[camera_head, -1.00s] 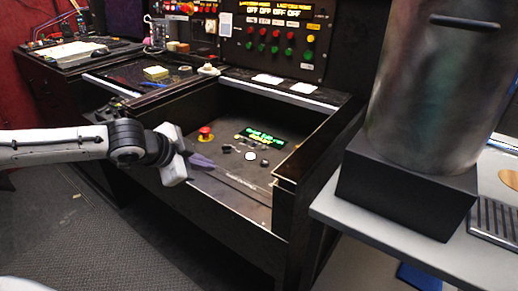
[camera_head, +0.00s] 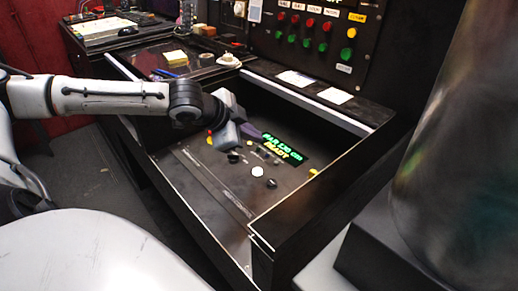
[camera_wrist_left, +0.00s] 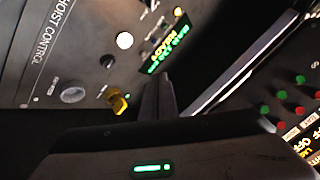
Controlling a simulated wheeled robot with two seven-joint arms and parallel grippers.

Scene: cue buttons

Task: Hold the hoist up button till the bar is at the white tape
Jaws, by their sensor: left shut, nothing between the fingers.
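The hoist control panel (camera_head: 225,185) is a dark recessed desk with a white round button (camera_head: 257,171), a black button (camera_head: 271,184) and a black knob (camera_head: 234,157). Its green and yellow display (camera_head: 282,147) seems to read BAR 130 CM, READY. In the left wrist view I see the words HOIST CONTROL, the white button (camera_wrist_left: 124,40), the black button (camera_wrist_left: 107,61) and a yellow knob (camera_wrist_left: 117,101). I cannot read which button is up. My left gripper (camera_head: 258,136) is shut and empty above the panel, near the display, apart from the buttons. The bar and white tape are not in view.
An upright panel with red and green buttons (camera_head: 308,46) stands behind the desk. White cards (camera_head: 294,78) lie on the ledge. The desk's raised black side wall (camera_head: 310,205) bounds the recess on the right. A large metal cylinder (camera_head: 460,150) stands further right.

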